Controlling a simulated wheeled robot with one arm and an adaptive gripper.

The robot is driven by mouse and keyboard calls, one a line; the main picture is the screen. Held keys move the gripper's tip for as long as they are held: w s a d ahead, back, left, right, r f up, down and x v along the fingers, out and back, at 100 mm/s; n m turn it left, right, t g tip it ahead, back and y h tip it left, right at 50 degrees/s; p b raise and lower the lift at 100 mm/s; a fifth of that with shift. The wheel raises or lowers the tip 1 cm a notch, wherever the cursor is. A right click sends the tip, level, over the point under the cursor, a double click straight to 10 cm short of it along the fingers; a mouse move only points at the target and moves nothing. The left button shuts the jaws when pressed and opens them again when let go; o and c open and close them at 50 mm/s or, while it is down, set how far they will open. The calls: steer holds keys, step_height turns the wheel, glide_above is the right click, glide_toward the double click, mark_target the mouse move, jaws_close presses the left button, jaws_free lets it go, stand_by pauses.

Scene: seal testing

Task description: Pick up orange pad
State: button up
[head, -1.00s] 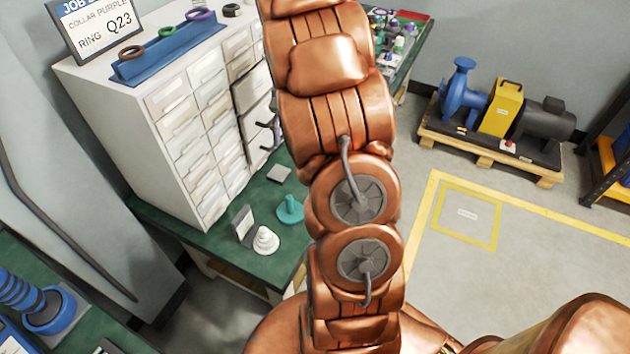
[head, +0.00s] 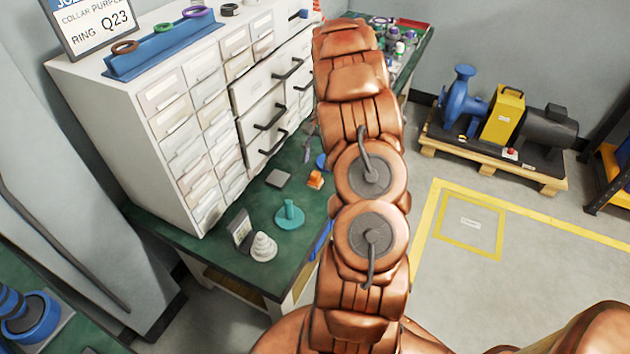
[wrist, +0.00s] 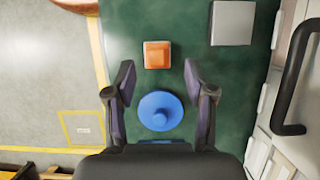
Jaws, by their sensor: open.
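The orange pad (head: 315,180) is a small square block on the green bench top, just left of my arm in the head view. In the wrist view the orange pad (wrist: 157,55) lies ahead of my fingertips, roughly centred between them sideways. My gripper (wrist: 158,76) is open, with its two dark fingers spread and nothing held. A round blue piece with a knob (wrist: 160,111) shows between the fingers, below them on the bench. In the head view my arm hides most of the gripper.
A grey square pad (wrist: 233,23) lies right of the orange pad; it also shows in the head view (head: 279,178). A teal stemmed piece (head: 289,215) and a white stepped cone (head: 264,246) stand nearby. The white drawer cabinet (head: 110,130) with dark handles borders the bench.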

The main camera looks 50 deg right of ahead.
mark_target(315, 174)
steer(key=x, duration=0.4)
steer(key=shift+s+d, duration=0.15)
steer(key=shift+s, duration=0.1)
steer(key=shift+f, duration=0.5)
jaws_close()
